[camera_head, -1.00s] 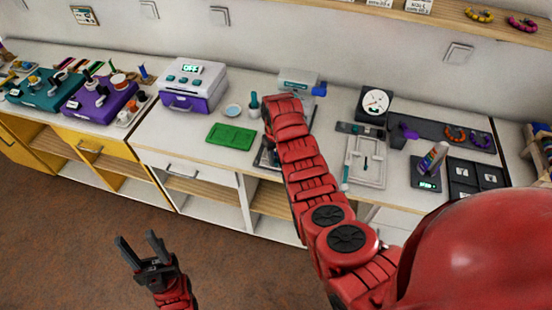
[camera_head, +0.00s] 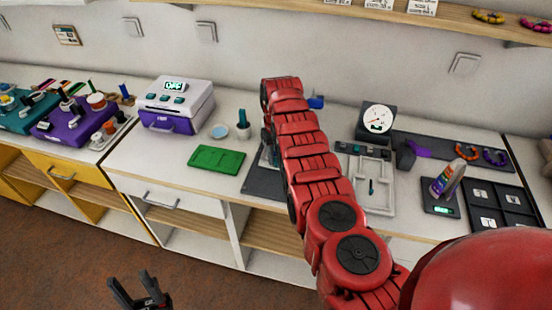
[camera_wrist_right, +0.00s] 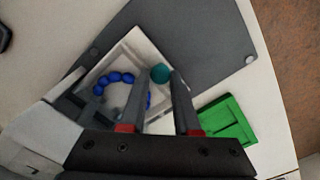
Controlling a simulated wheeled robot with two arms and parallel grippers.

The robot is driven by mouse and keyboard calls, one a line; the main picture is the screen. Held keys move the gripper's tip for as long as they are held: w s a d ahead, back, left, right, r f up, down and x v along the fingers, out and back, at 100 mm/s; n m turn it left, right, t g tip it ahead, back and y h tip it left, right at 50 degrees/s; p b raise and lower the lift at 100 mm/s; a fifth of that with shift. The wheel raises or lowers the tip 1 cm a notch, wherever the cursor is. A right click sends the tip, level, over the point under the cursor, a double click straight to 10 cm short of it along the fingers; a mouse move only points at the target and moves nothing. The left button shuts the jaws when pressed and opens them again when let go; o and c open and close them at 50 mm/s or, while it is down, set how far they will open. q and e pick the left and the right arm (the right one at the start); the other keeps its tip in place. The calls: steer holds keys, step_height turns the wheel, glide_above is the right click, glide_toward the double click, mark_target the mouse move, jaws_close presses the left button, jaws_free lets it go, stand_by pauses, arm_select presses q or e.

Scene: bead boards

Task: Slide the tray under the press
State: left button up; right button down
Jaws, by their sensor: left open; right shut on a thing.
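In the right wrist view the light-framed tray (camera_wrist_right: 132,44) lies over a dark mat and holds a ring of blue beads (camera_wrist_right: 118,78). Its teal knob (camera_wrist_right: 160,74) is between the fingertips of my right gripper (camera_wrist_right: 163,76), which is shut on it. A pale block, seemingly the press (camera_wrist_right: 38,132), stands at the lower left, close to the tray's edge; how far the tray is under it I cannot tell. In the head view my right arm hides the tray and most of the press; a blue part (camera_head: 316,102) shows. My left gripper (camera_head: 128,278) is open and empty, low before the counter.
A green board (camera_head: 217,160) lies left of the dark mat (camera_head: 262,183). A small pot (camera_head: 243,131), a blue dish (camera_head: 220,131) and a white-purple machine (camera_head: 175,105) stand behind it. Right of my arm are a pale frame (camera_head: 375,195), a dial (camera_head: 378,119) and a scale (camera_head: 440,210).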

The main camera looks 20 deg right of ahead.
steer(key=shift+w+d+r, duration=0.1)
steer(key=shift+r, duration=0.05)
steer(key=c, duration=0.6)
jaws_free()
steer(key=shift+d, duration=0.15)
steer(key=shift+c, duration=0.2)
step_height(320, 180, up, 17)
steer(key=p, duration=0.2)
steer(key=shift+r, duration=0.2)
